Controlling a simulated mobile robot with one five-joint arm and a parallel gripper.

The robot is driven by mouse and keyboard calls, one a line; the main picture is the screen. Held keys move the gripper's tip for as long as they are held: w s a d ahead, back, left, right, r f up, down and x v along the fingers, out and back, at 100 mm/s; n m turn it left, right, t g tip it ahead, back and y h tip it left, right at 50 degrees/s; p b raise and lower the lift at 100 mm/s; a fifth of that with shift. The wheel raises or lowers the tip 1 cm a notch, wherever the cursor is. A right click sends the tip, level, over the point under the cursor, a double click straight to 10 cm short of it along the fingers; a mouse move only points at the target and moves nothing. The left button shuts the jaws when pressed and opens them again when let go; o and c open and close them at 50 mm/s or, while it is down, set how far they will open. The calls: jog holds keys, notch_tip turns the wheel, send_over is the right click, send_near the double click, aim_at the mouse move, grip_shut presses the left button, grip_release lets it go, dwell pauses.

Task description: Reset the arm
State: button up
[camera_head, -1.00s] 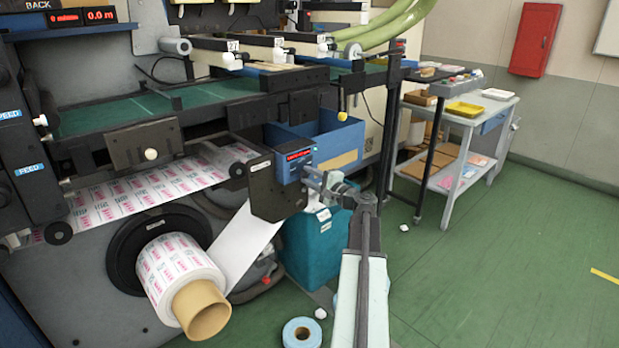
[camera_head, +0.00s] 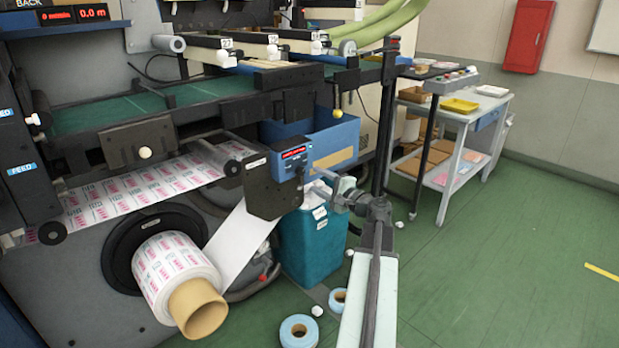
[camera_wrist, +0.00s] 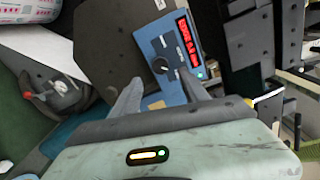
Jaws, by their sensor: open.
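My arm rises from the bottom of the head view, right of centre, and bends left at its upper end. My gripper (camera_head: 322,180) is beside the blue control box with a red display (camera_head: 293,153), at the machine's black side plate. In the wrist view my gripper (camera_wrist: 160,90) has its two grey fingers spread apart with nothing held between them. The blue control box (camera_wrist: 171,50), with a black knob and red digits, lies just beyond the fingers. I cannot tell whether a finger touches it.
A printed label roll (camera_head: 172,268) on a cardboard core stands out front left. A teal bin (camera_head: 312,250) is below the gripper. Blue tape rolls (camera_head: 299,332) and white scraps lie on the floor. A grey cart (camera_head: 468,118) stands back right. The green floor at right is clear.

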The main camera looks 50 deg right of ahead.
jog(key=shift+s, duration=0.55)
